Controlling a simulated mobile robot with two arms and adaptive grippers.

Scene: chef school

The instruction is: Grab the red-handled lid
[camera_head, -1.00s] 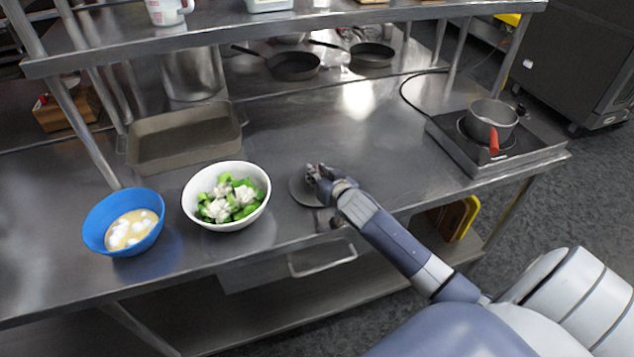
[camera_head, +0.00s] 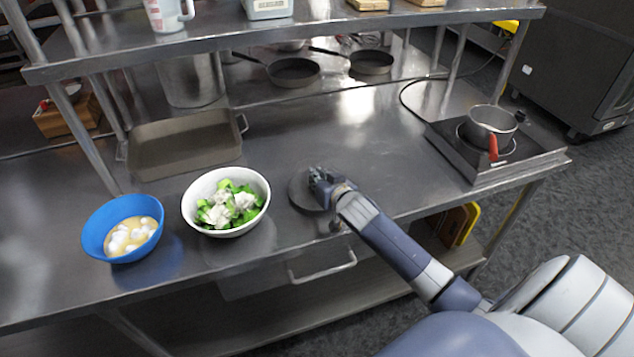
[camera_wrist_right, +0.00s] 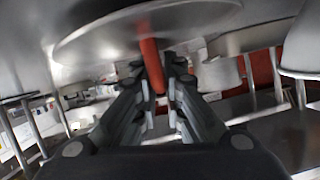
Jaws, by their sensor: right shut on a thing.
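The lid (camera_head: 298,192) is a round grey metal disc by the front edge of the steel counter, right of the white bowl. My right gripper (camera_head: 320,177) is at the lid's right side and partly covers it. In the right wrist view, the lid's underside or face (camera_wrist_right: 110,32) fills the upper left. Its red handle (camera_wrist_right: 152,66) stands between the two fingers of my right gripper (camera_wrist_right: 160,75), which is shut on it. Whether the lid still touches the counter I cannot tell. My left gripper is not in view.
A white bowl (camera_head: 190,205) of green and white vegetables and a blue bowl (camera_head: 92,235) stand to the left. A baking tray (camera_head: 185,150) lies behind them. A red-handled saucepan (camera_head: 490,122) sits on a burner (camera_head: 535,150) at right. A shelf (camera_head: 300,33) overhangs the back.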

